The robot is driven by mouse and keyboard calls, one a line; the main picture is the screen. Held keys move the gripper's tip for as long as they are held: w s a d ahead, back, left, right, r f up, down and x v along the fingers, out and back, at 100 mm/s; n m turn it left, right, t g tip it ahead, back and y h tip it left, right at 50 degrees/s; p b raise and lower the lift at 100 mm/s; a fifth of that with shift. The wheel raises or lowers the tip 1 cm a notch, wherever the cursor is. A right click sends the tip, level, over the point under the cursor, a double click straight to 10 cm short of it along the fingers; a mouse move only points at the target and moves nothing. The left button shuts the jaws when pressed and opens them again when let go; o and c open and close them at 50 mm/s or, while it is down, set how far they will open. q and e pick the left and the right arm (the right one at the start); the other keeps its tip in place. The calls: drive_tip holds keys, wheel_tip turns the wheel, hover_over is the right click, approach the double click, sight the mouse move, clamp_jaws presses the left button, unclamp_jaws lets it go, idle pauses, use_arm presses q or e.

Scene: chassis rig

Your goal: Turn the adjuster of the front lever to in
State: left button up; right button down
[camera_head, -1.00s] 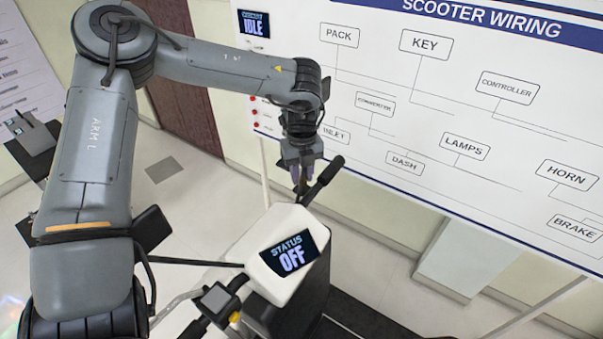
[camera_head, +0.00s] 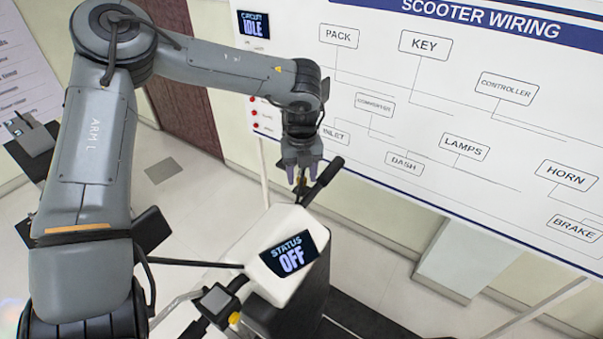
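My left gripper (camera_head: 300,176) points down at the far handlebar end of the scooter. Its two fingertips are at the inner end of the black grip (camera_head: 323,175), around or just above a small dark and yellowish part there. The front lever and its adjuster are too small and too covered by the fingers to make out. I cannot tell whether the fingers are open or closed on something. My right gripper is not in view.
The white scooter console (camera_head: 268,243) has a screen reading STATUS OFF (camera_head: 288,252). The near handlebar carries a grey box (camera_head: 216,298) and a yellow button (camera_head: 235,318).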

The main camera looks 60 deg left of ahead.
sight(301, 178)
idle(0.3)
use_arm(q)
wheel_tip(301, 178, up, 11)
drive_tip(key=shift+f+b, duration=0.1)
drive_tip(key=shift+b, duration=0.4)
idle(0.4)
